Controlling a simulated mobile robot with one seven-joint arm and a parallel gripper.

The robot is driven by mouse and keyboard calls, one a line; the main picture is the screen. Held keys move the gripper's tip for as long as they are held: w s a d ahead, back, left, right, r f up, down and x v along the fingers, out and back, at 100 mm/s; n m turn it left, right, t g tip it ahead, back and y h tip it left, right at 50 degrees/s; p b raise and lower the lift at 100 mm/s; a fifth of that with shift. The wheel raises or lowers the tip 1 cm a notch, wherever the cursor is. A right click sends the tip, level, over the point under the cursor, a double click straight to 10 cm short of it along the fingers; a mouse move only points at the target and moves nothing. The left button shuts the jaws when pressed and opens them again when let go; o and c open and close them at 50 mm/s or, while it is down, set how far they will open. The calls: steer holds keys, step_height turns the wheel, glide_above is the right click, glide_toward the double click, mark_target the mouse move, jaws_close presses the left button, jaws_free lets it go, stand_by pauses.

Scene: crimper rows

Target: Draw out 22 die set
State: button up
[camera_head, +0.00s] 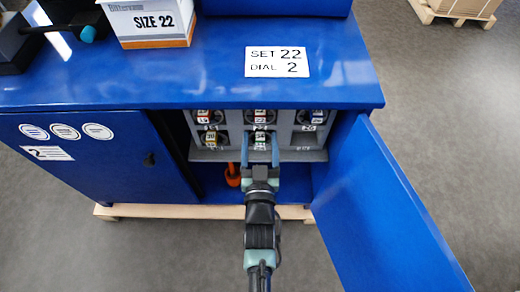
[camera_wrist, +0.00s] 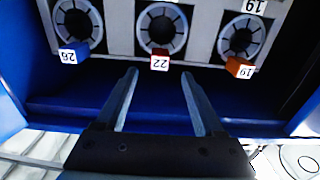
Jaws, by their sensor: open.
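The 22 die set (camera_wrist: 162,28) is a round grey die with a dark centre and a red tag reading 22, upside down in the wrist view. It sits in the middle slot of a grey rack (camera_wrist: 118,25). In the head view the 22 die set (camera_head: 260,116) is in the upper row of the rack in the open cabinet. My gripper (camera_head: 261,145) is open and empty at the rack's front, overlapping the lower middle die in the head view. In the wrist view its two fingers (camera_wrist: 159,74) point toward the 22 die, apart from it, one to each side.
In the wrist view, die 26 (camera_wrist: 77,24) and die 19 (camera_wrist: 241,38) flank it. The open blue door (camera_head: 390,215) stands right of my arm. An orange object (camera_head: 233,175) stands on the cabinet floor. A sign (camera_head: 277,62) reads SET 22, DIAL 2.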

mark_target(260, 120)
steer(key=shift+w+b, duration=2)
steer(key=shift+w, duration=1.65)
steer(key=shift+c, duration=0.3)
jaws_close()
